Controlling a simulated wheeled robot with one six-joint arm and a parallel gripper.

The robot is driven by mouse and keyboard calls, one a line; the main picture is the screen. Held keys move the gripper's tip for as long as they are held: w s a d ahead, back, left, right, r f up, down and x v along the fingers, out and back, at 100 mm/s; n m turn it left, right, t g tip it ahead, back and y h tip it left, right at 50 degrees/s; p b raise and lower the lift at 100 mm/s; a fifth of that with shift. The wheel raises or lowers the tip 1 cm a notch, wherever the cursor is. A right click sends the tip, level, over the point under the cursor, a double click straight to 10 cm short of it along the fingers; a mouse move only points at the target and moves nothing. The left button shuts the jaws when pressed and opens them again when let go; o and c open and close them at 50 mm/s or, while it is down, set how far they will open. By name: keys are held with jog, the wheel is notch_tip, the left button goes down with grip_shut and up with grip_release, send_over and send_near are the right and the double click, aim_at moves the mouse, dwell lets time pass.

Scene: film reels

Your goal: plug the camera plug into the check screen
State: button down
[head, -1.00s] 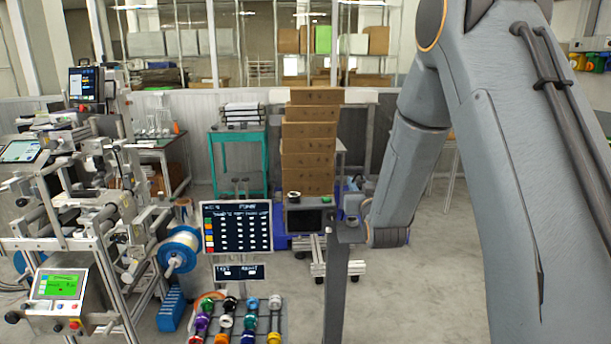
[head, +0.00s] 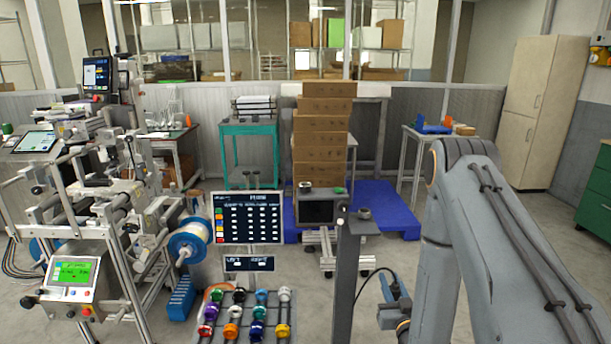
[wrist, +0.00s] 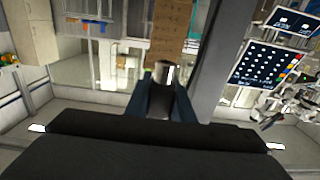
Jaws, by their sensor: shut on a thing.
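My gripper (head: 392,287) is low at the right of the grey post in the head view, partly hidden by my arm. In the wrist view its two fingers (wrist: 166,98) are shut on a small pale and dark piece (wrist: 161,72), which seems to be the camera plug. A thin black cable (head: 370,274) arches from behind the post to my gripper. The check screen appears to be the small dark-faced monitor (head: 318,212) on a low wheeled stand, left of and behind the post. My gripper is apart from it. Its socket cannot be made out.
The grey post (head: 346,270) stands between the screen and my gripper. A display board (head: 247,217) and a rack of coloured reels (head: 245,315) are to the left. Stacked boxes (head: 320,140) and a blue pallet (head: 395,210) are behind. Floor at the right is open.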

jog(key=w+r+n+y+p, duration=0.1)
jog(key=w+r, duration=0.5)
jog(key=r, duration=0.4)
jog(key=w+r+y, duration=0.1)
jog(key=w+r, duration=0.4)
jog(key=r, duration=0.4)
jog(key=w+a+r+n+g+y+p, duration=0.25)
jog(key=a+r+n+y, duration=0.35)
jog(key=a+r, duration=1.9)
notch_tip(320, 180, down, 11)
jog(key=a+m+y+b, duration=0.1)
jog(key=b, duration=0.4)
jog(key=shift+r+b, duration=0.15)
jog(key=shift+b, duration=0.25)
jog(key=shift+f+b, duration=1.45)
jog(key=shift+f, duration=0.6)
